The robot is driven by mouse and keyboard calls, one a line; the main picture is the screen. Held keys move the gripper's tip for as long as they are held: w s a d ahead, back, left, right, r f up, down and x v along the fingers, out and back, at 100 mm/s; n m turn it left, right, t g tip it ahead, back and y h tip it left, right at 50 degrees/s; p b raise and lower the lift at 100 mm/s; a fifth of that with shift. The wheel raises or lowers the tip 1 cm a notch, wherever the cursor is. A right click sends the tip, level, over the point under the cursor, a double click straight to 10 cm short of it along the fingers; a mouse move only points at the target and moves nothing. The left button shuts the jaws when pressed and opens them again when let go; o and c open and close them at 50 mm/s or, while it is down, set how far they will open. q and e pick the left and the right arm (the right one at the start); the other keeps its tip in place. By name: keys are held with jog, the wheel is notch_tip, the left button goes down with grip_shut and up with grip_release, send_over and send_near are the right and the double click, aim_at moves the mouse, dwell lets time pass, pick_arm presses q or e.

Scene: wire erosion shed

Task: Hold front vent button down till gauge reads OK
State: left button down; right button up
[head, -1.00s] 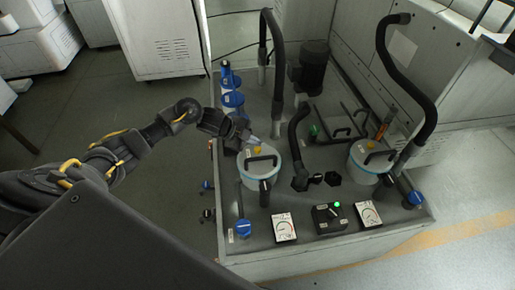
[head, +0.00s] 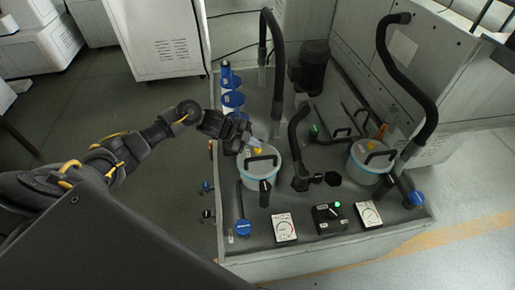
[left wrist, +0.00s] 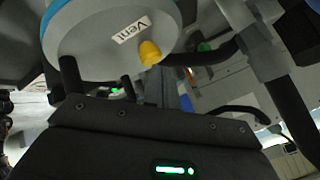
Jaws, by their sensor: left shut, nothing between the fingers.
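A round lidded pot (head: 249,178) with a black handle stands on the left of the machine top. Its yellow button (head: 257,149) shows in the head view; the left wrist view shows the yellow button (left wrist: 150,52) beside a "Vent" label (left wrist: 131,29). My left gripper (head: 248,141) is shut and empty, its tips close to that button; I cannot tell whether they touch it. A white dial gauge (head: 284,228) lies near the front edge, another gauge (head: 369,214) further right; their readings are too small to read. My right gripper is out of view.
A second similar pot (head: 359,170) stands at the right. A black box (head: 328,218) with a green light sits between the gauges. Black hoses (head: 425,100), a dark motor (head: 312,68) and blue-capped bottles (head: 231,98) rise around the work area.

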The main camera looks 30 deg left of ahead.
aim_at(254, 149)
pick_arm(q)
jog(key=shift+f, duration=0.45)
jog(key=shift+b, duration=0.3)
dwell(1.1)
dwell(0.6)
dwell(1.1)
jog(key=shift+r+p, duration=0.95)
notch_tip(254, 149, up, 5)
jog(key=p, duration=0.4)
jog(key=shift+p, duration=0.4)
